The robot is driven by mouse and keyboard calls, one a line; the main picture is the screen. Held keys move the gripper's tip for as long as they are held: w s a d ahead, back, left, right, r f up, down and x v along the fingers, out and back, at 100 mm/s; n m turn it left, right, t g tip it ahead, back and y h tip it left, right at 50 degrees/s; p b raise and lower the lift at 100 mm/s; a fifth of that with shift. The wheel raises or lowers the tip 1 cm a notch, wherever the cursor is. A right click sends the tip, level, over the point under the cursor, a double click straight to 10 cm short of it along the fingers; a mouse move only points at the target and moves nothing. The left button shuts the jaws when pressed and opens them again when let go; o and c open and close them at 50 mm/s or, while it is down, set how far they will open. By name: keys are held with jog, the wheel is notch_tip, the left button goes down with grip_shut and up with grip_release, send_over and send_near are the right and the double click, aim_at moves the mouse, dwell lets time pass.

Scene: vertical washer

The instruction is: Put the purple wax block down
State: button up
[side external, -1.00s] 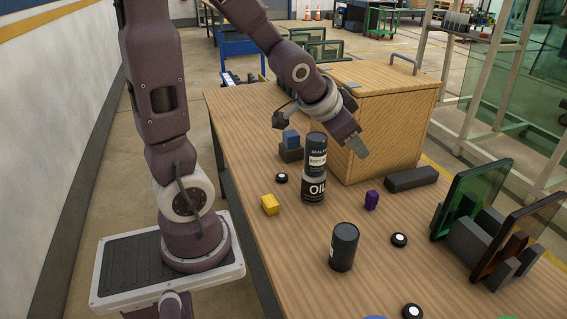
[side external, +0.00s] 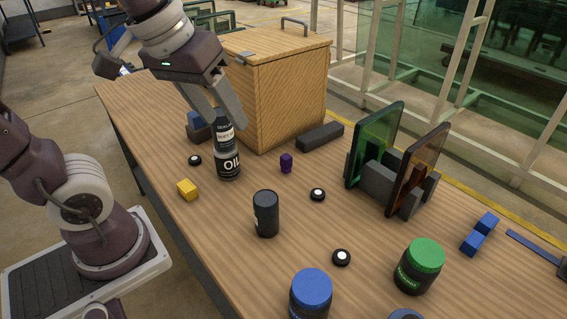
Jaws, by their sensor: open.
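The purple wax block (side external: 286,163) stands upright on the wooden table, between the dark bottle marked OIL (side external: 228,165) and a small black-and-white disc. Nothing touches it. My gripper (side external: 226,117) is up and to the left of the block, near the top of the oil bottle and in front of the wooden box.
The wooden box (side external: 277,90) stands behind. A yellow block (side external: 188,189), a black canister (side external: 265,213) and a dark bar (side external: 320,136) are around the purple block. Racked glass panels (side external: 374,145) stand to the right. Green-lidded (side external: 425,255) and blue-lidded (side external: 312,286) jars are in front.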

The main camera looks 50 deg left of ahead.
jog(key=w+a+f+n+g, duration=0.1)
jog(key=w+a+f+n, duration=0.15)
jog(key=w, duration=0.35)
jog(key=w+a+f+n+g, duration=0.1)
jog(key=w+n, duration=0.2)
jog(key=w, duration=0.3)
jog(key=n+g+y, duration=0.3)
jog(key=n+y, duration=0.1)
jog(key=n, duration=0.5)
send_over(287, 157)
jog(key=d, duration=0.3)
notch_tip(287, 157, down, 23)
jog(key=x, duration=0.3)
jog(key=a+x, duration=0.1)
jog(key=x, duration=0.3)
jog(key=shift+w+r, duration=0.15)
jog(key=shift+r, duration=0.1)
grip_shut()
